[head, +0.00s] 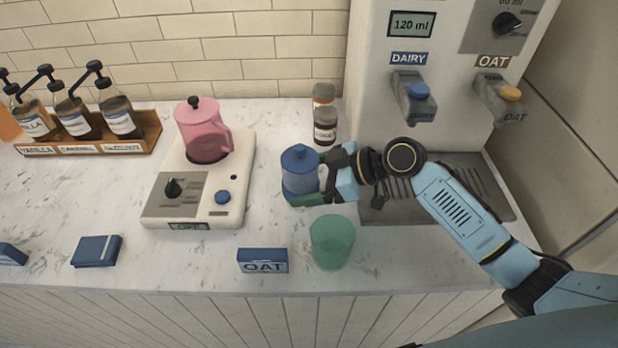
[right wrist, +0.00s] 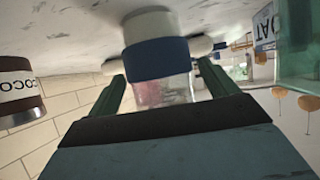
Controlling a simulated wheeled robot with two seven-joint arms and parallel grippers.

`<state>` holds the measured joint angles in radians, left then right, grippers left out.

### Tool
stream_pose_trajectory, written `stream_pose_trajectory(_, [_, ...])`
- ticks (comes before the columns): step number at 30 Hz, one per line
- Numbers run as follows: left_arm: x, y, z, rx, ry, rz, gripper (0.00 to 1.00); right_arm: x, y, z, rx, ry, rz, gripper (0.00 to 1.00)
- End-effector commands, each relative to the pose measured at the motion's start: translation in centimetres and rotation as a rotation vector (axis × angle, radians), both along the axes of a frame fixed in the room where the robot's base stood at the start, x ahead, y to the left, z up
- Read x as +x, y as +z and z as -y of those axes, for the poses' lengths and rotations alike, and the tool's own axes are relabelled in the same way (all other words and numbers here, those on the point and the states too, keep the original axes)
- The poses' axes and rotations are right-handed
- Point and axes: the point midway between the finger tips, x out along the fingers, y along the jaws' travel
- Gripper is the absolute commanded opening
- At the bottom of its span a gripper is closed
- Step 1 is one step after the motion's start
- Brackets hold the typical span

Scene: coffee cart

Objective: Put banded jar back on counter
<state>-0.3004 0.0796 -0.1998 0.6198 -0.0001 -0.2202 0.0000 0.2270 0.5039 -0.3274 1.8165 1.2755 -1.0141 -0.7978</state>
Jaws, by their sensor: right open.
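The banded jar (head: 299,165) shows blue with a small knobbed lid in the head view, just left of the milk dispenser. In the right wrist view the jar (right wrist: 158,60) shows a blue band between a pale part and a clear part; that picture is upside down, with the counter at the top. The jar appears to stand on the counter (head: 215,262). My right gripper (head: 315,180) is open, with its green fingers on either side of the jar. I cannot tell whether they touch it. My left gripper is out of view.
A pink pitcher (head: 203,135) stands on a scale (head: 160,205) to the left. A green cup (head: 332,240) and an OAT box (head: 262,262) are in front. Drip tray (head: 440,205) lies right.

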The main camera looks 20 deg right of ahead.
Motion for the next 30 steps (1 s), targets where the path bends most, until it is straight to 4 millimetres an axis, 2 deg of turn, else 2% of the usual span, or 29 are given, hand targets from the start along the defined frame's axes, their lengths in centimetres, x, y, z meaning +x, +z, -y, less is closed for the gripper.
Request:
stream_pose_trajectory(5, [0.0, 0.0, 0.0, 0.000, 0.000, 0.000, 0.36, -1.0, 1.2, 2.1, -0.004, -0.002, 0.001, 0.85])
stream_pose_trajectory(12, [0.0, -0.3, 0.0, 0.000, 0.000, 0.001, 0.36, -3.1, 3.6, 6.2, -0.004, -0.001, -0.001, 0.85])
stream_pose_trajectory(18, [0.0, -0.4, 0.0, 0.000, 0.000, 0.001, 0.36, -4.4, 5.2, 8.6, -0.001, 0.000, -0.002, 0.85])
stream_pose_trajectory(22, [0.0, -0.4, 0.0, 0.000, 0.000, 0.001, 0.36, -4.7, 5.7, 9.2, 0.000, 0.000, 0.001, 0.85])
stream_pose_trajectory(30, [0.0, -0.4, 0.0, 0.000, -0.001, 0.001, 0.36, -4.8, 5.9, 9.4, 0.001, 0.001, 0.000, 0.85])
